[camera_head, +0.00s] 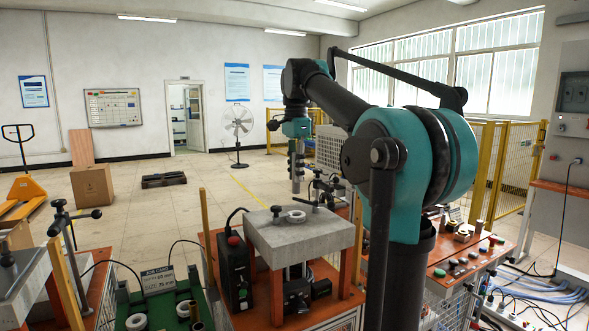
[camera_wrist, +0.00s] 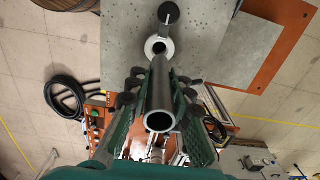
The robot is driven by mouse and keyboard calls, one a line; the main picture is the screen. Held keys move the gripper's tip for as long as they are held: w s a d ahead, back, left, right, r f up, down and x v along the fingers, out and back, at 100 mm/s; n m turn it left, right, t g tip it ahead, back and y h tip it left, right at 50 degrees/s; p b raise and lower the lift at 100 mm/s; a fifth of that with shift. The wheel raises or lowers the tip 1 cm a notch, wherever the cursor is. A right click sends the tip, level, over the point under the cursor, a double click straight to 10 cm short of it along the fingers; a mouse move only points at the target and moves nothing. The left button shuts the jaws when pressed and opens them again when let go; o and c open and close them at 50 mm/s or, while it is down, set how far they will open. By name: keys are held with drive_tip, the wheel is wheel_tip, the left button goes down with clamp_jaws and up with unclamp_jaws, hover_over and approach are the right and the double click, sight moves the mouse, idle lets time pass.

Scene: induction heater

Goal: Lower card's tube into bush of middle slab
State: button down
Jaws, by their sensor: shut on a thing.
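A grey metal tube (camera_wrist: 159,88) is held lengthwise between the fingers of my gripper (camera_wrist: 158,102), one open end facing the wrist camera. In the head view, my gripper (camera_head: 297,150) holds the tube (camera_head: 296,184) upright above the middle slab (camera_head: 318,232), a grey block on orange legs. The pale ring of the bush (camera_head: 296,216) sits on the slab's top. It also shows in the wrist view (camera_wrist: 152,47), partly covered by the tube's far end. The tube seems to be above the bush; the wrist view does not show whether its tip is inside.
A job card (camera_head: 158,279) stands by a green tray (camera_head: 172,306) holding white rings and brown tubes. Another slab (camera_head: 22,285) is at far left.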

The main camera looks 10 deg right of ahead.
sight(296, 191)
drive_tip(key=shift+f, duration=3.1)
drive_tip(key=shift+f, duration=1.35)
drive_tip(key=shift+f, duration=0.35)
drive_tip(key=shift+s+f, duration=0.1)
drive_tip(key=shift+f, duration=0.25)
drive_tip(key=c, duration=1.3)
unclamp_jaws()
wheel_tip(296, 191, up, 12)
